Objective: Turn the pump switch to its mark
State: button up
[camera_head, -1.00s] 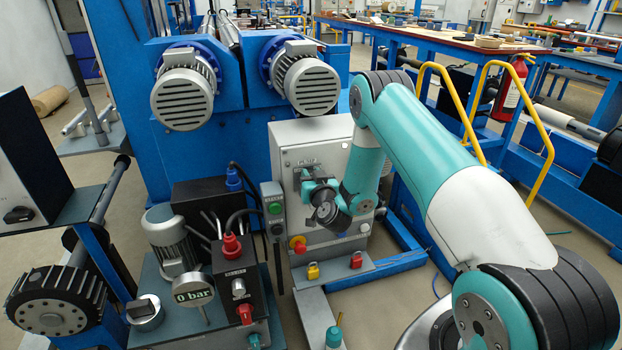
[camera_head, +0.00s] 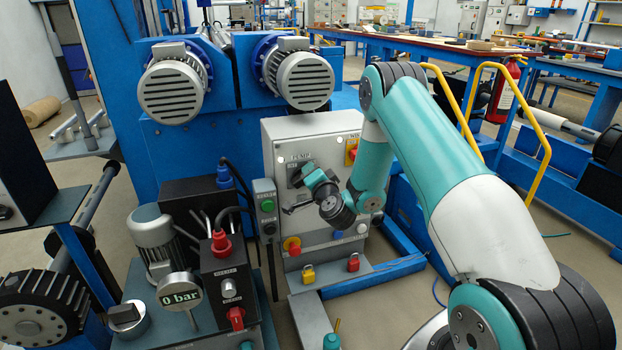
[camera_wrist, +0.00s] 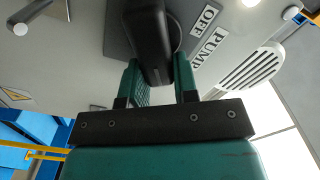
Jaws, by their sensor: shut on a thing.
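The pump switch (camera_wrist: 151,40) is a black bar handle on a grey plate (camera_wrist: 118,35), on the front of a light grey cabinet (camera_head: 277,150). In the wrist view, labels "OFF" and "PUMP" are beside it. My gripper (camera_wrist: 156,82) has its teal fingers on either side of the handle, shut on it. In the head view, my gripper (camera_head: 312,178) is at the switch plate (camera_head: 295,170) and hides most of the handle. The mark cannot be made out.
On the cabinet are a red and yellow switch (camera_head: 351,151) and a red knob (camera_head: 292,245). A green-button box (camera_head: 266,208) is at its left edge. Yellow (camera_head: 308,273) and red (camera_head: 353,262) padlocks are below. The gauge (camera_head: 180,291) reads 0 bar. Yellow rails (camera_head: 530,110) stand at right.

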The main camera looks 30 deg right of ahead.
jog(key=m, duration=0.2)
jog(key=f+m+b, duration=0.1)
jog(key=m, duration=0.3)
jog(key=shift+s+d+f+b, duration=0.1)
jog(key=shift+d+f+b, duration=0.1)
jog(key=shift+d+b, duration=0.1)
jog(key=shift+m, duration=0.3)
jog(key=o, duration=0.9)
jog(key=shift+a, duration=0.1)
jog(key=shift+f, duration=0.1)
